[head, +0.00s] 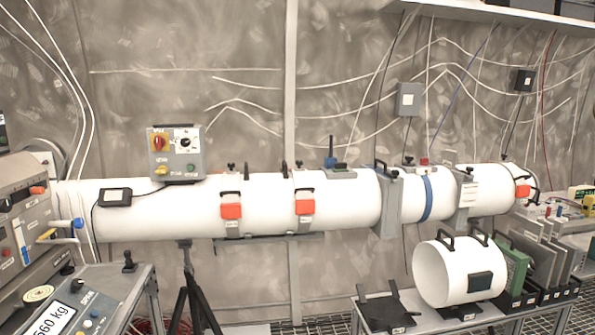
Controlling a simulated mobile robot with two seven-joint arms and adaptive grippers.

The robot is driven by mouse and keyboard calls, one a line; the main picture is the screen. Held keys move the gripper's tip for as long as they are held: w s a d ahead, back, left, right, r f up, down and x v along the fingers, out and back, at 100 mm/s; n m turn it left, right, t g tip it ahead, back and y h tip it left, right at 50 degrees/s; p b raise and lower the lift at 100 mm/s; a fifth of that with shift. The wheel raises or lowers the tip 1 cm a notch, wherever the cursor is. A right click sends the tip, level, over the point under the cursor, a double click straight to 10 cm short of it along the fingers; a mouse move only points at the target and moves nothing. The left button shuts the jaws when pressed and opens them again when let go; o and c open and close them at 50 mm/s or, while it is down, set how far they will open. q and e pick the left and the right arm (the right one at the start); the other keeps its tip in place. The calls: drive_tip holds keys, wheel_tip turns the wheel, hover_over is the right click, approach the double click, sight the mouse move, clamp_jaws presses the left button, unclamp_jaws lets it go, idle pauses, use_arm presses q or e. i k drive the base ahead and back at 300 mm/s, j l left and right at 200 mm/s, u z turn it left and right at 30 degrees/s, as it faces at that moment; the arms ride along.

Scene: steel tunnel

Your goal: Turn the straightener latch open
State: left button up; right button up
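A long white tube (340,203) runs across the view along the wall. Two orange-red latches sit on its front, a left one (231,211) and a middle one (304,207), each on a grey clamp band. A third orange-red latch (522,191) is at the tube's right end. I cannot tell which latch is the straightener's, and their open or closed state is too small to read. Grey upright housings with black knobs, a left one (387,203) and a right one (467,195), cross the tube's right part. Neither of my grippers is in view.
A control box (176,154) sits on the tube above a black tripod (190,290). Instrument panels (28,225) and a weight display desk (90,300) fill the left. A loose white tube section (452,272) lies on a low bench at right, beside upright panels (545,255).

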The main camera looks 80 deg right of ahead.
sight(394, 174)
drive_tip(key=z, duration=3.35)
drive_tip(key=i+l+u, duration=0.15)
drive_tip(key=i+l, duration=0.4)
drive_tip(key=i, duration=0.15)
